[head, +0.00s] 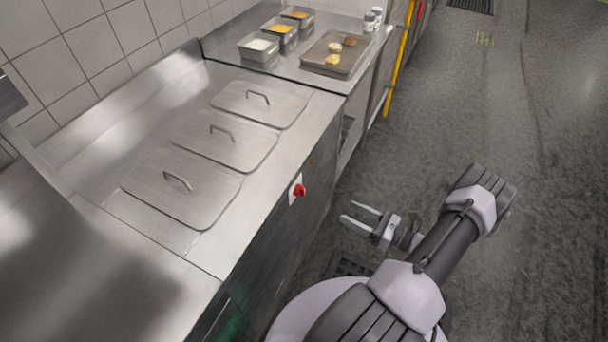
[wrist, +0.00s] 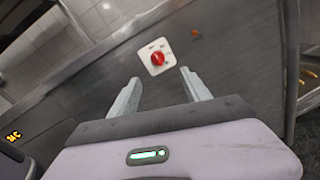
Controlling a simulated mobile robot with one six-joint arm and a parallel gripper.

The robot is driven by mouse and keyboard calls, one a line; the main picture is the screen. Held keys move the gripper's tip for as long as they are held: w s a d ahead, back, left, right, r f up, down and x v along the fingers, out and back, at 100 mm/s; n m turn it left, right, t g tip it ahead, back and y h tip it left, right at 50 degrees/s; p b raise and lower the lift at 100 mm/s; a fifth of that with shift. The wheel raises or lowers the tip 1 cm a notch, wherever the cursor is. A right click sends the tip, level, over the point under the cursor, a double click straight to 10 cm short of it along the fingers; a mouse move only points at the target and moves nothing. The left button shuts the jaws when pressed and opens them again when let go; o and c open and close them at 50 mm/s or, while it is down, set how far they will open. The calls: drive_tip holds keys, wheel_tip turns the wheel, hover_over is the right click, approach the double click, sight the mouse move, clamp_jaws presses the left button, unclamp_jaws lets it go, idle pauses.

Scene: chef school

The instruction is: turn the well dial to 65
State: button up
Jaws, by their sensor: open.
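The well dial (head: 299,190) is a red knob on a white plate on the dark front panel of the steel counter. In the wrist view the dial (wrist: 157,58) sits ahead of the fingers, a little above the gap between their tips. Small marks on its plate are too small to read, so its setting cannot be told. My gripper (head: 354,212) is open and empty, to the right of the dial and apart from it. In the wrist view my gripper's two fingers (wrist: 160,76) point toward the panel, with nothing between them.
Three lidded wells (head: 222,142) are set in the counter top (head: 245,215). Behind them are small food containers (head: 258,48) and a tray (head: 318,64) with several food pieces. A yellow post (head: 399,60) stands by the back counter. The floor (head: 480,120) to the right is clear.

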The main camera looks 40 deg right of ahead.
sight(304, 192)
drive_tip(key=x, duration=0.5)
drive_tip(key=b+x, duration=0.1)
drive_tip(key=x, duration=0.4)
drive_tip(key=a+b+x, duration=0.1)
drive_tip(key=x, duration=0.5)
drive_tip(key=shift+s, duration=0.15)
clamp_jaws()
